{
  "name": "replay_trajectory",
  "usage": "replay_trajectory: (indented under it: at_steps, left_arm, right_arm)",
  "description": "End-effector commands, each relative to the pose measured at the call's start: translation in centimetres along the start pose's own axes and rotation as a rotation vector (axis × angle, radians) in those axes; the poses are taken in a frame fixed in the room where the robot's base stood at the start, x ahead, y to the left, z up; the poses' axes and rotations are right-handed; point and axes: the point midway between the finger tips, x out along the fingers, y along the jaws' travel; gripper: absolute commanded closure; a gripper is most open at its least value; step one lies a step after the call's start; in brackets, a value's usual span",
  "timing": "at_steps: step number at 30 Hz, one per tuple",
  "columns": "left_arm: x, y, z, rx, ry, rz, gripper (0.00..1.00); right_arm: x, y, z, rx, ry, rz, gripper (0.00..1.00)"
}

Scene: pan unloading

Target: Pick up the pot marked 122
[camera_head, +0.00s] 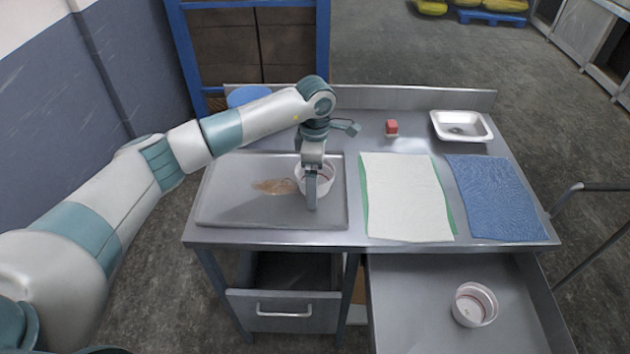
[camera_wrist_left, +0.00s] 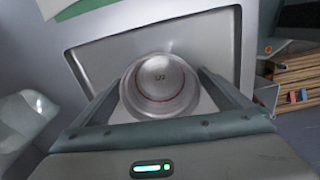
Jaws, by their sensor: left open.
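A white pot (camera_head: 324,178) with a red line around it stands on the shallow metal tray (camera_head: 222,208) at the left of the counter. It also shows in the left wrist view (camera_wrist_left: 158,84), with a small dark mark on it that looks like 122 but is hard to read. My left gripper (camera_head: 313,196) is over this pot, pointing down. Its fingers are apart, one on either side of the pot in the left wrist view; I cannot tell whether they touch it. A second white pot (camera_head: 474,304) with a red line sits in the lower right open drawer. My right gripper is not in view.
A brown stain (camera_head: 273,186) lies on the metal tray. A blue round thing (camera_head: 248,95) stands behind my arm. A drawer (camera_head: 284,309) is open below.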

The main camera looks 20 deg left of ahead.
Motion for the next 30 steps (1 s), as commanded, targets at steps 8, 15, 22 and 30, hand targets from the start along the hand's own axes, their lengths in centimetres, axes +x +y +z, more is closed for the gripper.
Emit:
replay_trajectory:
  at_steps: [8, 15, 22, 30]
  left_arm:
    - [0.0, 0.0, 0.0, 0.000, 0.000, 0.000, 0.48]
    - [-0.1, 0.0, 0.0, 0.000, 0.000, 0.001, 0.48]
    - [-0.7, 0.1, 0.0, -0.001, -0.001, 0.003, 0.48]
    - [-3.9, 0.1, 0.0, 0.001, -0.002, 0.006, 0.48]
  right_arm:
    - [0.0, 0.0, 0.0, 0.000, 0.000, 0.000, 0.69]
    - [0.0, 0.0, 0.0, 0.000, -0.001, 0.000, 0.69]
    - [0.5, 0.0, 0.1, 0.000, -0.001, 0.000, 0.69]
    - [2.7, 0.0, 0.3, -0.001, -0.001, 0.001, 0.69]
